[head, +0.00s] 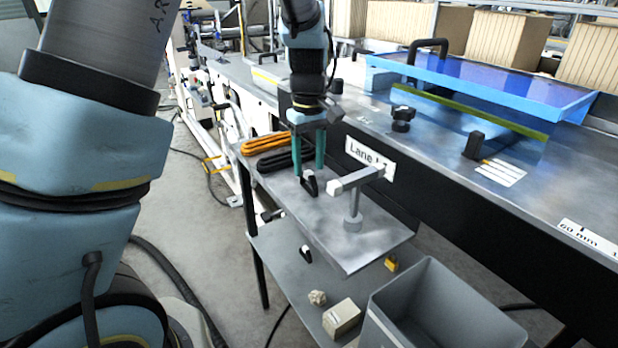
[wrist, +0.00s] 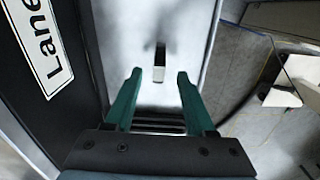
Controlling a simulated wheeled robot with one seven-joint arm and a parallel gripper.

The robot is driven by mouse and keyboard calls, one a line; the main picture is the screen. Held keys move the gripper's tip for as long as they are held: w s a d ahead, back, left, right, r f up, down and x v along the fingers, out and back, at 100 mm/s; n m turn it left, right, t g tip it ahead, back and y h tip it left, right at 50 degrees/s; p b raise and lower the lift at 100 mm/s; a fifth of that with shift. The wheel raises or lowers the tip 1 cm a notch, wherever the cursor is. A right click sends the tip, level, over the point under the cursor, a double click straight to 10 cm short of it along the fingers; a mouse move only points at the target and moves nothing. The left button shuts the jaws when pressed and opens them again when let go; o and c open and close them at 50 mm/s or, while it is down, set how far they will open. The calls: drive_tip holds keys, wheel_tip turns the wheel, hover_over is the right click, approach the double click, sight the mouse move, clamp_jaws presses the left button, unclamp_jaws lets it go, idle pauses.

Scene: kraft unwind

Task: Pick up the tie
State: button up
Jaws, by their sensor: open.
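My gripper (head: 309,172) is open and points down over the upper grey shelf, its two green fingers apart and empty. In the wrist view the gripper (wrist: 159,74) also shows apart. A small black-and-white piece (head: 309,185), possibly the tie, lies on the shelf just in front of the fingertips. It also shows in the wrist view (wrist: 159,64), past the fingertips and roughly centred between them. A black coiled bundle (head: 270,162) lies behind the fingers, partly hidden by them. An orange coiled bundle (head: 265,143) lies behind it. I cannot tell for certain which is the tie.
A grey post with a crossbar (head: 353,205) stands on the shelf to the right. A lower shelf (head: 285,262) holds a similar black-and-white piece (head: 305,253) and a small box (head: 341,317). A grey bin (head: 440,305) stands at front right. The machine panel (head: 440,150) borders the shelf.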

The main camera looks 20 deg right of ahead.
sight(309, 172)
drive_tip(key=shift+w+f+p, duration=0.15)
drive_tip(key=shift+f+p, duration=0.15)
drive_tip(key=shift+f, duration=1.5)
clamp_jaws()
